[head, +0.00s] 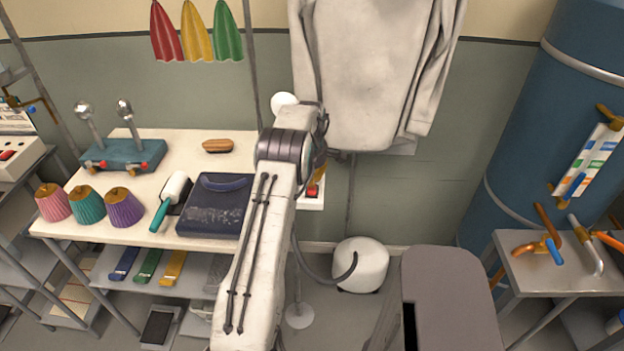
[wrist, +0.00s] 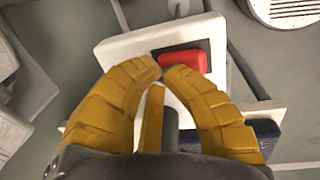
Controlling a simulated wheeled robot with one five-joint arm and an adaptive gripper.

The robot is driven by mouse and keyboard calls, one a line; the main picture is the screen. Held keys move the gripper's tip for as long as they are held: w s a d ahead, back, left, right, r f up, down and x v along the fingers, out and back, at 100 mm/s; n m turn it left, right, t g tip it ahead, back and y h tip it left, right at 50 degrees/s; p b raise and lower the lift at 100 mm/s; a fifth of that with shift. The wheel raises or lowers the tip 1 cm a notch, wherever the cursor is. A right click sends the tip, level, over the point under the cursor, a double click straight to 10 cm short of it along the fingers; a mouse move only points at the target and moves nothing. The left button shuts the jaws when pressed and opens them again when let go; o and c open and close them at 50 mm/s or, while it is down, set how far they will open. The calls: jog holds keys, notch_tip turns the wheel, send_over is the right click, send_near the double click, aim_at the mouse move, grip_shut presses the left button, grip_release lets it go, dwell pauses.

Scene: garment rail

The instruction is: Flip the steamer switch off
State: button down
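The red rocker switch (wrist: 185,62) sits in a dark recess on a pale box (wrist: 130,45) in the wrist view. In the head view the red switch (head: 313,191) shows small at the table's right end, beside my arm. My gripper (wrist: 164,72) has yellow ribbed fingers, drawn together with their tips nearly meeting and nothing seen between them. The tips lie at the switch's near left edge in the picture; I cannot tell whether they touch it. In the head view my arm hides most of the gripper. The rocker's on or off position is unclear.
A dark blue flat box (head: 215,205) lies on the white table (head: 175,160) left of my arm. A white rounded unit with a hose (head: 360,265) stands on the floor. A pale shirt (head: 370,70) hangs behind. A side table (head: 540,275) with hooked tools stands at right.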

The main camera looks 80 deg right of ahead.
jog(key=shift+r, duration=0.4)
notch_tip(320, 180, up, 12)
jog(key=a, duration=0.1)
jog(key=shift+a, duration=0.2)
dwell(0.4)
jog(key=shift+s+f, duration=0.1)
jog(key=shift+s, duration=0.05)
dwell(0.8)
